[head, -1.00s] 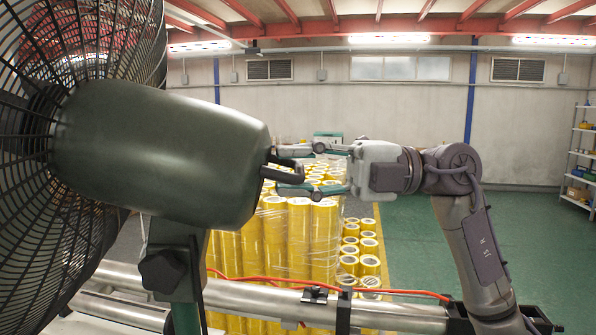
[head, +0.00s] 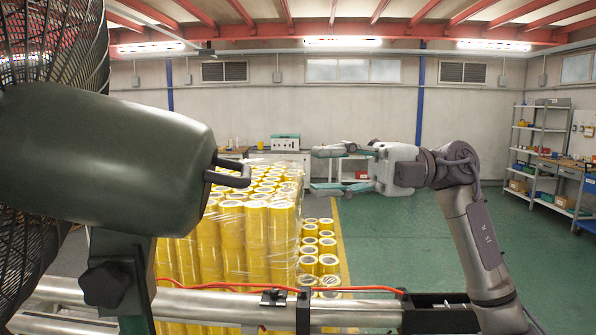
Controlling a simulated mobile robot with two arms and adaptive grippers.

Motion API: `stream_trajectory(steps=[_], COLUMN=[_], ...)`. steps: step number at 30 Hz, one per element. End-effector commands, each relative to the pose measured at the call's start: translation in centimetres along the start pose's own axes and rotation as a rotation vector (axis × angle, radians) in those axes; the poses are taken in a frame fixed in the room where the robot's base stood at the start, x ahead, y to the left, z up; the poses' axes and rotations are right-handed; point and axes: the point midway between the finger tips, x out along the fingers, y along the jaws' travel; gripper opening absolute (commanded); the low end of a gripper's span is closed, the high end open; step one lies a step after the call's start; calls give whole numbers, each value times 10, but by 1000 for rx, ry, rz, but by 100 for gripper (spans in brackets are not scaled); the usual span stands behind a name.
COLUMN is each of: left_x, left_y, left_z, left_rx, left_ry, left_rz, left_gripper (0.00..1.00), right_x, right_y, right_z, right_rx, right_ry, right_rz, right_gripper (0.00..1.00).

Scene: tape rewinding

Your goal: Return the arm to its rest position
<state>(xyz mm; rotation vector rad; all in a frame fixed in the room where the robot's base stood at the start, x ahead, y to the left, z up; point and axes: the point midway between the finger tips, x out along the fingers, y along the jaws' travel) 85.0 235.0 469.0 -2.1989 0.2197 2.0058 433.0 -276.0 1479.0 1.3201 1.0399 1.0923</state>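My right arm comes in from the lower right and bends at a raised elbow. My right gripper (head: 322,170) points left in mid-air, with its two fingers spread wide apart, one above the other. Nothing is between the fingers. The gripper is to the right of the large dark green fan's (head: 110,160) handle, with a clear gap between them. My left arm and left gripper do not show.
The fan fills the left side, close by. Wrapped stacks of yellow tape rolls (head: 240,235) stand beyond the metal roller (head: 215,303) and the red hose (head: 190,284). Shelves (head: 535,150) stand far right. Green floor is open at right.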

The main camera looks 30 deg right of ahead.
Motion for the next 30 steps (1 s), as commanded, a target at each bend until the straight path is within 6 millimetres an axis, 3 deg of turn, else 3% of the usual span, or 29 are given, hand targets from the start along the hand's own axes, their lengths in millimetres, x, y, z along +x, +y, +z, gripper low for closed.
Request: stream_trajectory(steps=[6,22,26,30], left_x=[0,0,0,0], left_y=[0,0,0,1], left_z=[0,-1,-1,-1], left_rx=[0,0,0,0], left_ry=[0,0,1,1], left_rz=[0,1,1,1], left_gripper=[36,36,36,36], right_x=[-8,-2,19,41], right_y=[0,-2,-10,-30], right_z=[-1,2,16,45], right_rx=[-2,6,44,157], right_ry=[1,7,17,-52], right_rz=[1,29,191,503], right_gripper=[38,38,38,38])
